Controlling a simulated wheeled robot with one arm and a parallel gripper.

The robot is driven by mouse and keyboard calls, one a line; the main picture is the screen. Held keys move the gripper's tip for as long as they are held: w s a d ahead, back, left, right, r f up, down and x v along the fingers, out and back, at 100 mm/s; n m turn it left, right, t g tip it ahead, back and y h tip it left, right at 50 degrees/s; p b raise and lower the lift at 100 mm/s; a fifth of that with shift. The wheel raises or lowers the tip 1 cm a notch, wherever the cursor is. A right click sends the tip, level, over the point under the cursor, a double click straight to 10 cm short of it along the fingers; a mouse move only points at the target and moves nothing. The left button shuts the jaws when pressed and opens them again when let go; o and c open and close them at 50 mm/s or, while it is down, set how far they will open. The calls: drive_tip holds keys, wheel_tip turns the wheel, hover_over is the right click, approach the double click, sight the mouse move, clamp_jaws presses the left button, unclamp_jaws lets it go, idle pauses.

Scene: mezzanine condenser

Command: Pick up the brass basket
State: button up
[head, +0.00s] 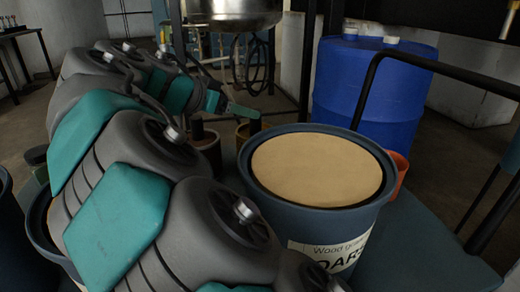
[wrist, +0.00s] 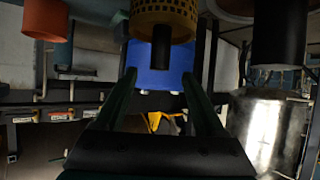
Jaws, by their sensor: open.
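The brass basket (wrist: 163,18) shows at the top of the wrist view as a perforated golden cup with a dark upright handle (wrist: 162,48). In the head view it is a small brassy cup (head: 243,131) behind the big drum, partly hidden. My gripper (wrist: 160,78) is open and empty. Its two fingers point towards the basket, with the handle in line with the gap between them. I cannot tell whether the handle is between the fingertips. In the head view my gripper (head: 240,110) is small beside the handle, and its fingers are hard to separate.
A labelled drum with a tan top (head: 318,168) stands close at front right. A dark brown cup (head: 207,146) is left of the basket. An orange pot (head: 399,172), a blue barrel (head: 370,88), a steel vessel (head: 232,12) and a black rail (head: 440,67) surround the spot.

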drive_tip(key=x, duration=0.6)
drive_tip(key=shift+d, duration=0.1)
drive_tip(key=shift+r, duration=0.1)
clamp_jaws()
idle(0.4)
idle(0.8)
